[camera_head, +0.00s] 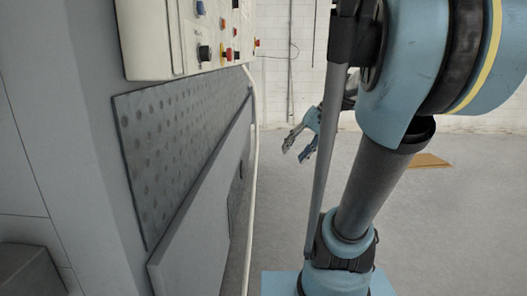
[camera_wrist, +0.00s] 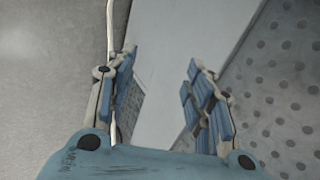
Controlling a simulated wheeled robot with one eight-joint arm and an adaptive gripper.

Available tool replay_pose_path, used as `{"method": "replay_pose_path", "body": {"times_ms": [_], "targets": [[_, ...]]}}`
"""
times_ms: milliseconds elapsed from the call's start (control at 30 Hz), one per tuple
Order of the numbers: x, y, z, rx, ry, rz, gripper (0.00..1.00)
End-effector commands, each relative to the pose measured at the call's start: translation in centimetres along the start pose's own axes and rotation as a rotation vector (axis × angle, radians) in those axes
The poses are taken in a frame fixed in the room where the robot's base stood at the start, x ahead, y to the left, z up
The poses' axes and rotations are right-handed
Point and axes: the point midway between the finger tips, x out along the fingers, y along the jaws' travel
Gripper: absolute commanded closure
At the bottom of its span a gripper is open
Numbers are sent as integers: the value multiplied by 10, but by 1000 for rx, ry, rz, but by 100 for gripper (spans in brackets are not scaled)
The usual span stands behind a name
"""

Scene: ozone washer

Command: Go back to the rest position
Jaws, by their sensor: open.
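My gripper (camera_head: 301,143) is open and empty in the head view, partly behind my own arm. It hangs in the air to the right of the grey machine (camera_head: 60,110), pointing down and to the left. In the wrist view my gripper (camera_wrist: 158,85) has its two fingers spread apart with nothing between them. Behind the fingers lies a plain light panel (camera_wrist: 175,40), with dotted plate to its right and bare floor to its left.
A control box (camera_head: 150,40) with several knobs and buttons is on the machine. Below it are a dotted plate (camera_head: 150,130) and a slanted grey panel (camera_head: 195,225). A pale cable (camera_head: 254,130) runs down beside them. Open floor (camera_head: 440,220) and a brownish-yellow patch (camera_head: 430,160) lie right.

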Motion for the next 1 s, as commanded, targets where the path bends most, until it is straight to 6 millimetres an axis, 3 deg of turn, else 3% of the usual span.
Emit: {"method": "replay_pose_path", "body": {"times_ms": [33,300,600,767,1000], "targets": [[12,10,16,-1,-1,45,52],[64,80,83,-4,32,312,52],[97,147,126,-38,91,534,52],[101,160,132,-46,106,575,52],[101,161,132,-46,107,579,52]]}}
